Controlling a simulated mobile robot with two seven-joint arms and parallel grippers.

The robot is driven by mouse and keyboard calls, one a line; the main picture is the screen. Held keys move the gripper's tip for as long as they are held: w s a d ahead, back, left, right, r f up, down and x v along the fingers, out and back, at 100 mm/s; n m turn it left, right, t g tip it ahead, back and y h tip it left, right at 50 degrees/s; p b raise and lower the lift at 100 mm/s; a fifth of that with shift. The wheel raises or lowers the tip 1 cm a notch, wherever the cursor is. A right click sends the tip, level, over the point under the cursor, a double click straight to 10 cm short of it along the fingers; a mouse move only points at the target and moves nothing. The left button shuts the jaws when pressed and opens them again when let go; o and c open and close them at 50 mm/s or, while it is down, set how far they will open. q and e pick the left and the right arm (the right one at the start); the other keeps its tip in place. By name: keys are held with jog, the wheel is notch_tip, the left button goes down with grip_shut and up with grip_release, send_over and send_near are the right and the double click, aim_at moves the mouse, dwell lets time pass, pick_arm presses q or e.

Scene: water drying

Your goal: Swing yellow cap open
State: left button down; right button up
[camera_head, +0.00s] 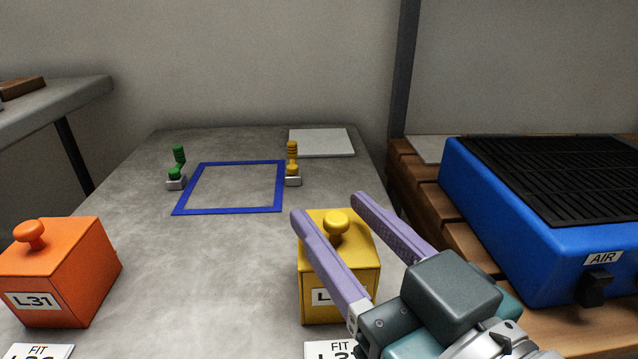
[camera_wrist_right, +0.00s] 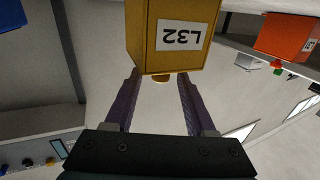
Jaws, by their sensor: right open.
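The yellow cap (camera_head: 312,266) is a box-shaped block with a round knob (camera_head: 336,222) on top, standing at the front of the grey table. Its label is partly hidden by my finger in the head view. My right gripper (camera_head: 327,204) is open and empty, with one purple finger on each side of the knob. It also shows in the right wrist view (camera_wrist_right: 157,77). I cannot tell whether a finger touches the knob. My left gripper is out of view.
An orange cap (camera_head: 52,268) labelled L31 stands at the left. A blue AIR unit (camera_head: 535,240) with a black grille is on the right wooden bench. The table's middle is clear.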

jog(key=shift+w+a, duration=0.25)
jog(key=shift+w, duration=0.35)
grip_shut()
dwell(1.1)
